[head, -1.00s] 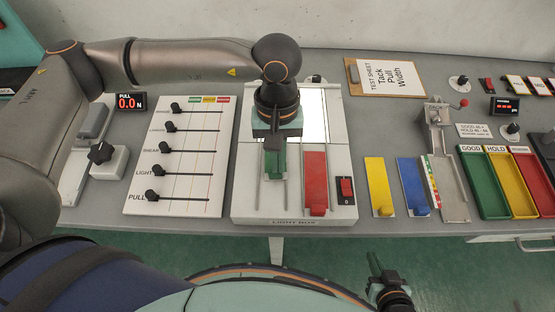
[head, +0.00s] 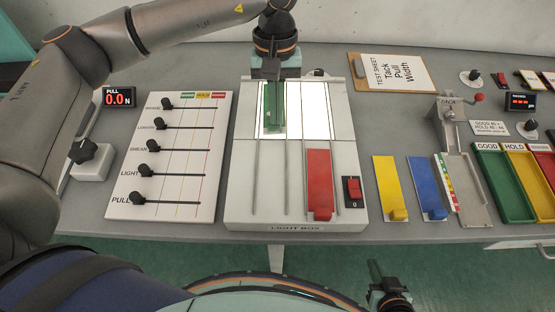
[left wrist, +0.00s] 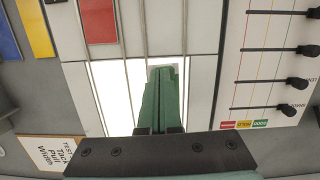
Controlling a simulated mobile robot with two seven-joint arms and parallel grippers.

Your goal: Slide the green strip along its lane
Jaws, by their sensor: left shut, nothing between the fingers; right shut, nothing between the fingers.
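The light box (head: 240,205) stands in the middle of the table with its lit window (head: 310,110) at the far end. The green strip (head: 266,118) lies in the left-middle lane, over the lit window. Most of it is hidden under my left gripper (head: 275,126), whose shut greenish fingers point down onto it. In the left wrist view the fingers (left wrist: 162,88) cover the strip, and only a small end (left wrist: 160,69) seems to show past them. Contact cannot be told for sure. My right gripper (head: 374,272) is shut and empty, in front of the table edge.
A red strip (head: 319,180) lies in the lane to the right, beside a red switch (head: 353,189). Yellow (head: 389,182) and blue (head: 419,182) strips lie right of the box. A slider panel (head: 190,185) stands left. The near part of the green strip's lane is bare.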

